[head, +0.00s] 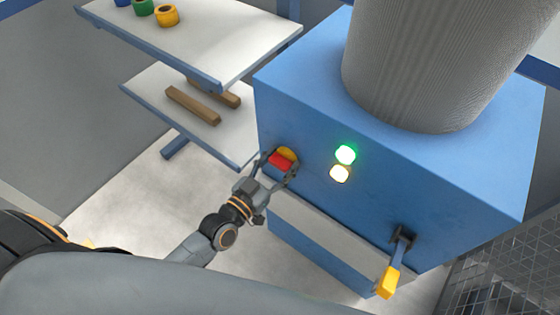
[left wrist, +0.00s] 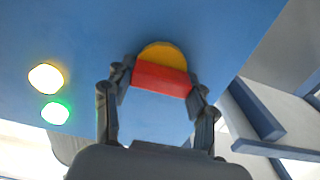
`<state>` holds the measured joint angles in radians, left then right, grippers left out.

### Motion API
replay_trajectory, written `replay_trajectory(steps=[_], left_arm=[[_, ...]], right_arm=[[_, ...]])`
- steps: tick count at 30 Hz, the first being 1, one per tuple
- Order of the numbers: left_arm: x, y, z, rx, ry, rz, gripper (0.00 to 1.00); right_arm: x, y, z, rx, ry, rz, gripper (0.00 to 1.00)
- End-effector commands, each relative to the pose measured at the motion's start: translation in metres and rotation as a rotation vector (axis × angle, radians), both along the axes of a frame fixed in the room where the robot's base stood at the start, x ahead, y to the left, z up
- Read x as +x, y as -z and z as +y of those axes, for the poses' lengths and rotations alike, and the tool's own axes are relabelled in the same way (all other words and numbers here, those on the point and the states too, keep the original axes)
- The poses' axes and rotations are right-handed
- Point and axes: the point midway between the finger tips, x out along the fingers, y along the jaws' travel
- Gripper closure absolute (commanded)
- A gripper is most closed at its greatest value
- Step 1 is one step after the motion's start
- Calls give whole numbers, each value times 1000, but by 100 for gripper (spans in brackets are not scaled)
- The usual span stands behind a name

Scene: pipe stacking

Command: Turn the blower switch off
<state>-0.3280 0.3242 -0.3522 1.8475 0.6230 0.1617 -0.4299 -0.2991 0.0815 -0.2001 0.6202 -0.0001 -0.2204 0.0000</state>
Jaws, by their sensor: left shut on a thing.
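The blower is a blue box (head: 310,120) with a large ribbed grey cylinder (head: 440,60) on top. On its front face is a rotary switch with a red grip bar (head: 279,161) and a yellow round base (head: 288,153). In the left wrist view the red bar (left wrist: 160,78) lies across between the fingers, with the yellow base (left wrist: 161,53) behind it. My left gripper (head: 275,167) is shut on the red switch bar; it also shows in the left wrist view (left wrist: 158,90). My right gripper is not in view.
A green lamp (head: 345,155) is lit, with a pale yellow-white lamp (head: 340,174) below it. A yellow-handled lever (head: 388,281) sticks out at the lower right of the box. A shelf (head: 230,45) with tape rolls and brown bars stands at the left.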

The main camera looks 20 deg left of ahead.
Motion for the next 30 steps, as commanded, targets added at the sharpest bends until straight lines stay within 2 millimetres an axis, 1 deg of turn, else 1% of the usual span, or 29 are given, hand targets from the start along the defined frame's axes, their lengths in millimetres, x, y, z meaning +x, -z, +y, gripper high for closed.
replay_trajectory(steps=[5, 11, 21, 30], left_arm=[[0, -1, 0, -55, 0, 19, 75], [1, -1, 1, -183, 1, 67, 75], [1, 0, 2, -482, 1, 175, 75], [1, 1, 3, -751, 1, 272, 75]], right_arm=[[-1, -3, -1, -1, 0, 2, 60], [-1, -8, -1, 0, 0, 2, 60], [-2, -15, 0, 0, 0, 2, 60], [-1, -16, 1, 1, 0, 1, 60]])
